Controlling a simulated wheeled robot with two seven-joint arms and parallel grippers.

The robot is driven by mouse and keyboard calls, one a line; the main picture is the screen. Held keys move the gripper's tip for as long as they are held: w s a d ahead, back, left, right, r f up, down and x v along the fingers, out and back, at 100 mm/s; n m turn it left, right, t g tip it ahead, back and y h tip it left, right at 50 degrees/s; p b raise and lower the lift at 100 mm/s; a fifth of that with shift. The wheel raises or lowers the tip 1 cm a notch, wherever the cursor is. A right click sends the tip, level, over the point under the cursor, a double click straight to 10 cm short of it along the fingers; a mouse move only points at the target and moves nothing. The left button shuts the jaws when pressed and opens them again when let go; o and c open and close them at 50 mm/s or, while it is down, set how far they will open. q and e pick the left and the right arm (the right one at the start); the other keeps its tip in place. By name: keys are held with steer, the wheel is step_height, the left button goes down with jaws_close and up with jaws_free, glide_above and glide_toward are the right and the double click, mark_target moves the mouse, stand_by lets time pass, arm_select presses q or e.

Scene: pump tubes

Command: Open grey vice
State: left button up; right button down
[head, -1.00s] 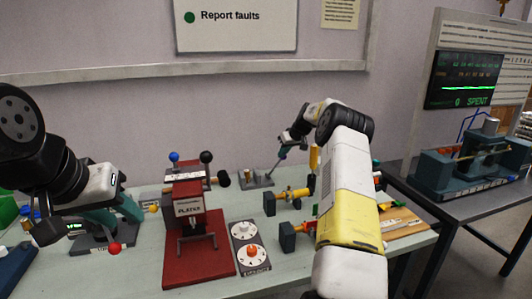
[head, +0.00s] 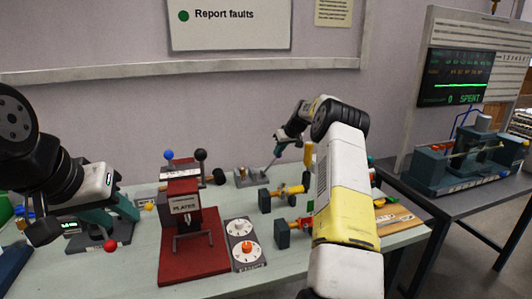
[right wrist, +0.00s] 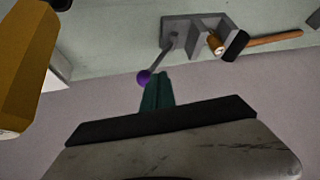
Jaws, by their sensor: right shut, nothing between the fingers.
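The grey vice (head: 251,182) stands at the back of the bench; in the right wrist view its grey body (right wrist: 190,30) is at the top. A thin lever (right wrist: 168,52) slants from it to a purple ball (right wrist: 144,77). My right gripper (head: 279,150) is over the vice's right side. Its teal fingers (right wrist: 157,82) are shut, with tips right beside the purple ball; I cannot tell whether they touch it. A brass cylinder (right wrist: 215,43) is at the vice. My left gripper (head: 45,230) is at the far left, away from the vice; its fingers do not show clearly.
A red plater press (head: 186,205) stands mid-bench on a red base. A black-headed mallet (head: 219,177) lies beside the vice. A testing machine (head: 460,165) is at right.

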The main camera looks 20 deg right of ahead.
steer(key=a+v, duration=0.2)
steer(key=v, duration=0.9)
steer(key=shift+r, duration=0.25)
steer(key=shift+s+d, duration=0.15)
